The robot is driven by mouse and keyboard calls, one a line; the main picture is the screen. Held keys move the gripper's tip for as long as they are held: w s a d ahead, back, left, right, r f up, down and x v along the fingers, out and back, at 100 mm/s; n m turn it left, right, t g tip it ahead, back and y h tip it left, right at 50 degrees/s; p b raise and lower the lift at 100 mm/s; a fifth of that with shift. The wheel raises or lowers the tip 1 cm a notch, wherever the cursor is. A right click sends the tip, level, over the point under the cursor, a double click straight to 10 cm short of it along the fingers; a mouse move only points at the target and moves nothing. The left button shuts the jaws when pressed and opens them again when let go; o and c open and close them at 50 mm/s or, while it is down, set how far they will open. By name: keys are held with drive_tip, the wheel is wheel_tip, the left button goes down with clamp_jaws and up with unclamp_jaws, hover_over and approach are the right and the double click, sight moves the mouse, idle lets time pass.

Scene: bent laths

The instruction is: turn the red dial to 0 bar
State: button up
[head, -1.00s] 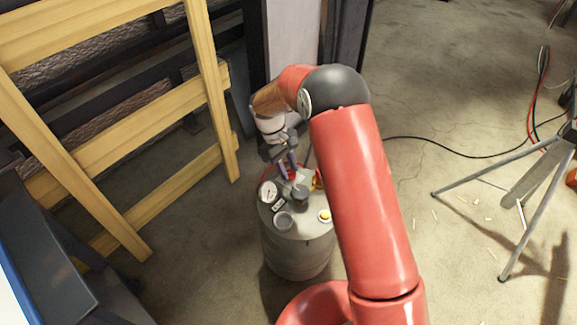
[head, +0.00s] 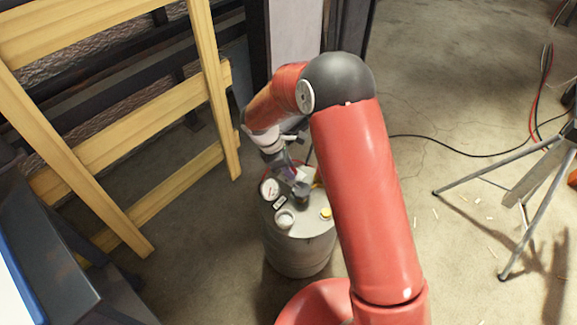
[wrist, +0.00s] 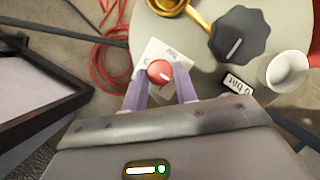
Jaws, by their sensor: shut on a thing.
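The red dial (wrist: 159,70) sits on a white plate (wrist: 150,52) with small print, on top of a grey drum (head: 298,258). In the wrist view my gripper (wrist: 161,80) has one finger on each side of the dial and is shut on it. A short pale line on the dial points to the lower right. The print around the dial is too small to read surely. In the head view my gripper (head: 289,171) is low over the drum, and the dial is hidden.
A black knob (wrist: 240,36), a white cup (wrist: 284,70) and a brass fitting (wrist: 171,5) stand close by on the drum. A gauge (head: 269,188) and yellow button (head: 326,214) are there too. A yellow wooden frame (head: 130,160) stands left; a tripod (head: 530,190) right.

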drive_tip(key=shift+n, duration=0.3)
idle(0.4)
drive_tip(key=o, duration=1)
drive_tip(key=shift+v, duration=3.9)
drive_tip(key=shift+s+r, duration=0.1)
